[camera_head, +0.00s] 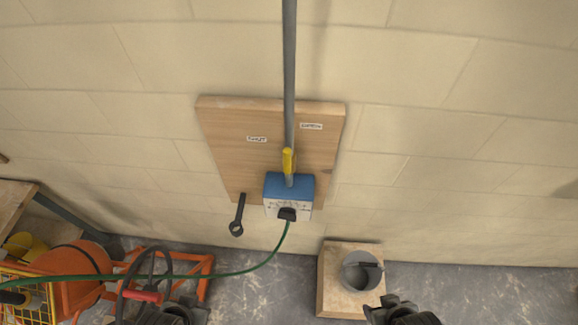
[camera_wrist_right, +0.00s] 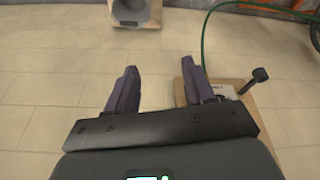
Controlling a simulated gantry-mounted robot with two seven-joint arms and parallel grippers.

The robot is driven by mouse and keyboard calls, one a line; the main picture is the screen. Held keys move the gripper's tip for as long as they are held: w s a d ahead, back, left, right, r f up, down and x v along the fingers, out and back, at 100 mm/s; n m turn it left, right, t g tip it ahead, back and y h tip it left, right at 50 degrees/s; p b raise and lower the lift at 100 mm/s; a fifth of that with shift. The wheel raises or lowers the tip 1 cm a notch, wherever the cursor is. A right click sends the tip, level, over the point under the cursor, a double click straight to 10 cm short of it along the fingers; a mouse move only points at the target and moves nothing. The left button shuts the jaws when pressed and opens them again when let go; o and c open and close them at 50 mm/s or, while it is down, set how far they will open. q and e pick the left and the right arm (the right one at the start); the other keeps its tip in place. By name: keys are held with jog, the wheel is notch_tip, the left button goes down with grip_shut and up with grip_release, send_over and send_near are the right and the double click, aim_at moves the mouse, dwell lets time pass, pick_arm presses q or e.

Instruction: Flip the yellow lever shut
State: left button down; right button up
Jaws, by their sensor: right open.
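The yellow lever (camera_head: 288,161) is on the grey vertical pipe in front of the wooden board, just above a blue and white box (camera_head: 289,190). In the head view it lies lengthwise along the pipe. My right gripper (camera_head: 397,306) is at the bottom edge of the head view, below and right of the lever and well apart from it. In the right wrist view its two fingers (camera_wrist_right: 160,82) are spread with nothing between them. The lever cannot be made out there. My left gripper (camera_head: 178,308) is cut off at the bottom edge; its fingers do not show clearly.
The wooden board (camera_head: 228,150) carries two small labels. A black tool (camera_head: 238,215) hangs at its lower left. A green hose (camera_head: 262,262) runs left from the box. A block (camera_head: 337,285) with a grey cup (camera_head: 362,271) stands below right. Orange machinery (camera_head: 75,270) fills the lower left.

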jog(key=shift+w+a+r+t, duration=0.2)
jog(key=shift+w+t, duration=0.1)
jog(key=shift+w, duration=0.15)
jog(key=c, duration=0.4)
jog(key=w+n+t, duration=0.1)
jog(key=w+a+t, duration=0.1)
jog(key=w+r+n+y, duration=0.1)
jog(key=w, duration=0.1)
jog(key=shift+w+a+n+t, duration=0.1)
jog(key=shift+a+n+t, duration=0.2)
jog(key=shift+a+t, duration=0.1)
grip_shut()
jog(key=w+a+r+n+t+y+b, duration=0.1)
jog(key=w+a+n+t+y+b, duration=0.2)
jog(key=a+n+y, duration=0.45)
jog(key=w+a+r+n+t+y+b, duration=0.1)
jog(key=w+a+n+y+b, duration=0.2)
jog(key=w+a+n+y, duration=0.4)
jog(key=w+d+r+n+g+y+b, duration=0.1)
jog(key=w+d+r+n+g+b, duration=0.5)
jog(key=w+d+r+n+b, duration=0.4)
jog(key=shift+w+d+r+n+y, duration=0.35)
jog(key=shift+w+d+r+n, duration=0.65)
jog(key=shift+n, duration=0.85)
